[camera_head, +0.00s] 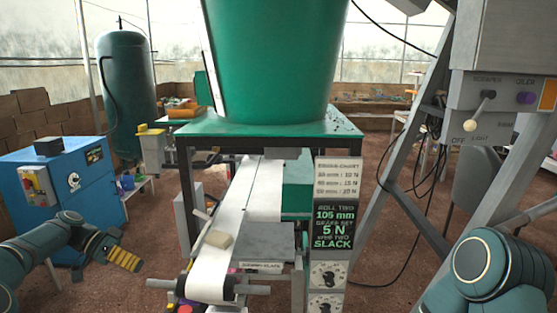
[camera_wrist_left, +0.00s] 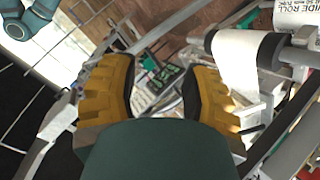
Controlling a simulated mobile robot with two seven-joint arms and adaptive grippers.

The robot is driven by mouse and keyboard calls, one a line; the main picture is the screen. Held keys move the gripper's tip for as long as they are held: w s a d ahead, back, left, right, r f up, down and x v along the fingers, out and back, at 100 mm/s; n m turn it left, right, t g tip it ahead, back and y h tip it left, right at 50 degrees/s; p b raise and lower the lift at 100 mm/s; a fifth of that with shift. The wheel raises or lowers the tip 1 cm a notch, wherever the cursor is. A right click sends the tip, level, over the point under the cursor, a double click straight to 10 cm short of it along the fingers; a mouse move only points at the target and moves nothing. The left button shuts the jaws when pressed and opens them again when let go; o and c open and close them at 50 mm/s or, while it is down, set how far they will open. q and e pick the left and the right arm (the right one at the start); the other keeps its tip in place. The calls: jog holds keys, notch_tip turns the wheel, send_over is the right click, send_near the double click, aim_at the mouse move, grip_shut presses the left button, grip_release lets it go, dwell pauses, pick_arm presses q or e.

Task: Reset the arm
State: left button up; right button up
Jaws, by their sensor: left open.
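My left gripper (camera_head: 124,259) is at the lower left of the head view, with its ribbed yellow fingers pointing right. It is to the left of the paper machine and apart from it. In the left wrist view the two yellow fingers of the left gripper (camera_wrist_left: 160,88) stand apart with nothing held between them. My right arm shows at the lower right of the head view, but its gripper is out of the picture.
A green bin (camera_head: 272,60) is above. A blue cabinet (camera_head: 65,185) stands left. Cables hang at right.

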pick_arm(q)
jog(key=w+d+f+n+y+b, duration=0.1)
jog(key=w+d+f+n+y, duration=0.15)
jog(key=d+f, duration=0.75)
jog(key=s+d+f+n+y+b, duration=0.1)
jog(key=s+d+f, duration=0.15)
jog(key=f, duration=0.25)
jog(key=s+d+f+n+y, duration=0.1)
jog(key=s+d+f+n, duration=0.1)
jog(key=d+f, duration=0.25)
jog(key=s+d+f+n+b, duration=0.1)
jog(key=s+d+f, duration=0.15)
jog(key=f, duration=0.35)
jog(key=s+d+f+n+t+y+b, duration=0.1)
jog(key=s+d+f+n, duration=0.1)
jog(key=s, duration=0.7)
jog(key=s+d+f+n+t+y+b, duration=0.1)
jog(key=s+d+f, duration=0.3)
jog(key=s, duration=0.6)
notch_tip(320, 180, down, 3)
jog(key=shift+d+r+n+y+b, duration=0.2)
jog(key=shift+d+n+y+b, duration=0.25)
jog(key=shift+y, duration=0.2)
pick_arm(e)
notch_tip(320, 180, down, 7)
jog(key=shift+w, duration=0.25)
